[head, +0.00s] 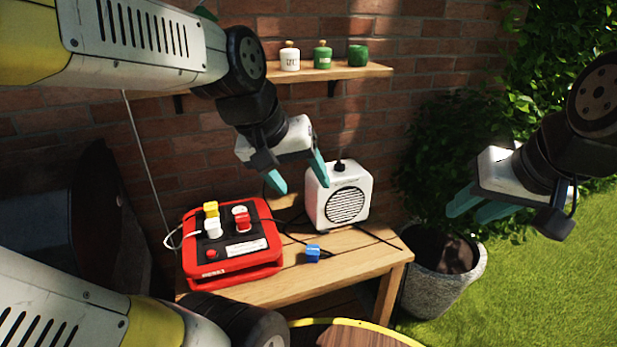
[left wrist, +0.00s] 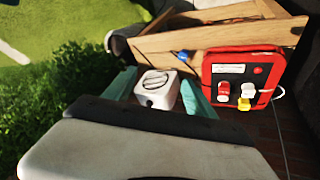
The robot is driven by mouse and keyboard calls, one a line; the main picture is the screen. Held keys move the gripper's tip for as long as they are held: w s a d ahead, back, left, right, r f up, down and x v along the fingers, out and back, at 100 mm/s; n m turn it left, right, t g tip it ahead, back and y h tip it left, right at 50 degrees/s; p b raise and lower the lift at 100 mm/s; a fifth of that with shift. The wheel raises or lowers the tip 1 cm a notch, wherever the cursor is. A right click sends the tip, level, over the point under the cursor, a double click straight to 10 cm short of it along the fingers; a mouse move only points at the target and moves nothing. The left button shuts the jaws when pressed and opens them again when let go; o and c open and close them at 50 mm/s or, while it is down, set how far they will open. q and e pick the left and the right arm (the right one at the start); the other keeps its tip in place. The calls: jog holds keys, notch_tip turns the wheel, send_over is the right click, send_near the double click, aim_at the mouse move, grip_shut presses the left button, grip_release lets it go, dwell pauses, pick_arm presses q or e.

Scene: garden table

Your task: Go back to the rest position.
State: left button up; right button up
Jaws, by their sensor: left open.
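My left gripper (head: 298,180) is open and empty, in the air above the table, just left of the white box with the round grille (head: 345,200). In the left wrist view its two teal fingers (left wrist: 158,88) are spread, with the white box (left wrist: 157,90) seen between them. My right gripper (head: 472,206) is in the air at the right, clear of the table, in front of the plant. Its fingers are seen nearly side-on, so the gap between them is unclear. No object shows in them.
The wooden table (head: 330,275) bears a red power box (head: 235,243) with white, yellow and red plugs, dark cables and a small blue plug (head: 312,253). A shelf (head: 340,72) with three small jars is on the brick wall. A potted plant (head: 440,275) stands at the right.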

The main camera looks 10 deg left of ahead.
pick_arm(q)
jog(key=s+m, duration=0.2)
jog(key=s, duration=0.1)
jog(key=shift+a+r+t, duration=0.1)
jog(key=shift+r+t, duration=0.25)
jog(key=shift+t, duration=0.05)
jog(key=shift+a, duration=0.1)
dwell(1.0)
